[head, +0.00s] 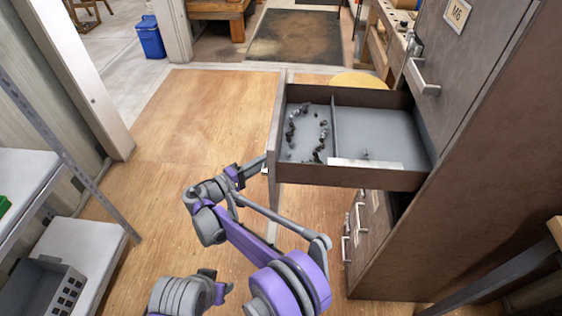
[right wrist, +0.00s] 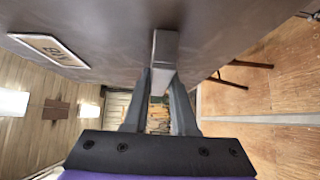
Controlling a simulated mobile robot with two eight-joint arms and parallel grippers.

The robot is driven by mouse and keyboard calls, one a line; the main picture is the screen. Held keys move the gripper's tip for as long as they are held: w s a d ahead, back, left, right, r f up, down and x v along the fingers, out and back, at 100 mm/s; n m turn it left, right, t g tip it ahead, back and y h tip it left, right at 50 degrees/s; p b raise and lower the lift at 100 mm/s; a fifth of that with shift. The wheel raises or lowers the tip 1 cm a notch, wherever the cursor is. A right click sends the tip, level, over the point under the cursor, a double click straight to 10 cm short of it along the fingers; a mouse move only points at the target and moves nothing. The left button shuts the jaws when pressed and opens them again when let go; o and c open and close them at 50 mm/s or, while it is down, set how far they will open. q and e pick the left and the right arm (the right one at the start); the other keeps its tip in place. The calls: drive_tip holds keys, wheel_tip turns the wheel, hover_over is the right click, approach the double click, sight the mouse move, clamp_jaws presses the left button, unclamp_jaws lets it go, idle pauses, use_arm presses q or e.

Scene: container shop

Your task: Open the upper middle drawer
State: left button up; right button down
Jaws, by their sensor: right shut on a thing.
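The upper middle drawer (head: 379,180) is pulled far out of the brown cabinet, in the middle of the head view. Its grey inside has a divider, a loose line of small dark pieces and a pale strip. My right gripper (head: 259,163) is at the drawer's front panel (head: 274,128). In the right wrist view its fingers (right wrist: 160,98) are shut on the grey bar handle (right wrist: 164,52) of the dark front, which carries a framed label (right wrist: 48,47). My left gripper does not show clearly in either view.
A closed front with an M6 label (head: 457,14) and handle (head: 421,78) is above right. Shut lower drawers with handles (head: 347,238) are below. A grey shelf (head: 75,262) with a dark crate (head: 38,290) stands at left. Wooden floor (head: 210,110) beyond the drawer is clear.

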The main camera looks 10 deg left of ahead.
drive_tip(key=shift+a, duration=0.9)
drive_tip(key=c, duration=0.7)
unclamp_jaws()
